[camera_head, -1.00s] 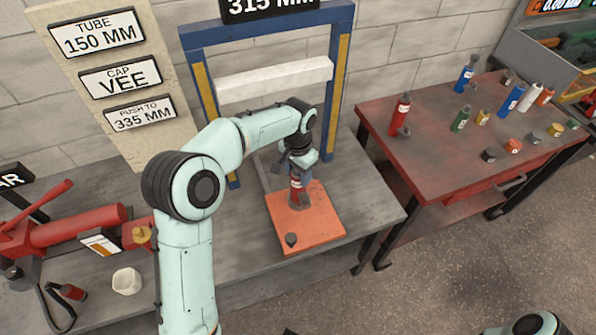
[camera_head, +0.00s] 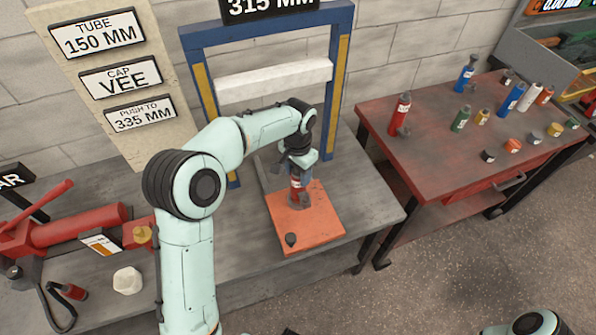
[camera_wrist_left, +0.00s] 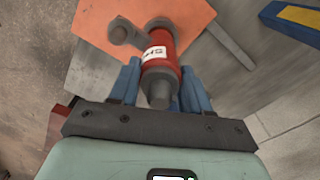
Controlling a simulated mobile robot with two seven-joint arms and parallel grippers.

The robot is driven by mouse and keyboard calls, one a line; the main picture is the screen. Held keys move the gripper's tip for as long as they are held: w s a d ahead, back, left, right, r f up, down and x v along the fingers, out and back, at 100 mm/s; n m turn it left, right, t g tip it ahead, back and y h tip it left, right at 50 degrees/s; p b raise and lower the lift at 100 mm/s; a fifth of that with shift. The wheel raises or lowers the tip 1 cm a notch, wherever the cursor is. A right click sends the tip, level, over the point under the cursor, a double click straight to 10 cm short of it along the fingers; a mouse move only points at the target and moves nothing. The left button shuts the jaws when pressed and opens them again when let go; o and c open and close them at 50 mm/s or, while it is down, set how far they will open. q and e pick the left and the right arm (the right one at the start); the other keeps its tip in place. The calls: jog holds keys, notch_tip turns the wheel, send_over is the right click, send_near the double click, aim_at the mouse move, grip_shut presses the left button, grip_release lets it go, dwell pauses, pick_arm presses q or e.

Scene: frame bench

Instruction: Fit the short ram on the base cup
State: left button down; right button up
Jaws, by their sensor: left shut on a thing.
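The short ram, a small red cylinder with a white label (camera_head: 296,184), stands about upright over the orange plate (camera_head: 322,228). My left gripper (camera_head: 299,180) is shut on it from above. In the left wrist view the ram (camera_wrist_left: 157,60) lies between the blue fingers (camera_wrist_left: 160,84). A grey round part (camera_head: 300,204), which looks like the base cup, is at the ram's lower end on the plate. I cannot tell whether the ram is seated in it. A small dark part (camera_head: 291,240) lies apart near the plate's front edge. My right gripper is out of sight.
A blue press frame (camera_head: 195,90) stands just behind the plate. A red pump (camera_head: 75,232) and a white object (camera_head: 127,280) are on the bench at left. A red table (camera_head: 430,150) with several cylinders and caps is at right, across a gap.

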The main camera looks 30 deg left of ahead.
pick_arm(q)
jog(key=shift+f+b, duration=0.85)
jog(key=shift+f, duration=1)
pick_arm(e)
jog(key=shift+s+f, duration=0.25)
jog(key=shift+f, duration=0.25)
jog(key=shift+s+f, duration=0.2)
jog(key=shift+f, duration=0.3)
pick_arm(q)
jog(key=shift+c, duration=2.2)
grip_release()
jog(key=shift+f, duration=0.1)
notch_tip(320, 180, up, 14)
jog(key=shift+f+p, duration=0.2)
jog(key=shift+p, duration=0.8)
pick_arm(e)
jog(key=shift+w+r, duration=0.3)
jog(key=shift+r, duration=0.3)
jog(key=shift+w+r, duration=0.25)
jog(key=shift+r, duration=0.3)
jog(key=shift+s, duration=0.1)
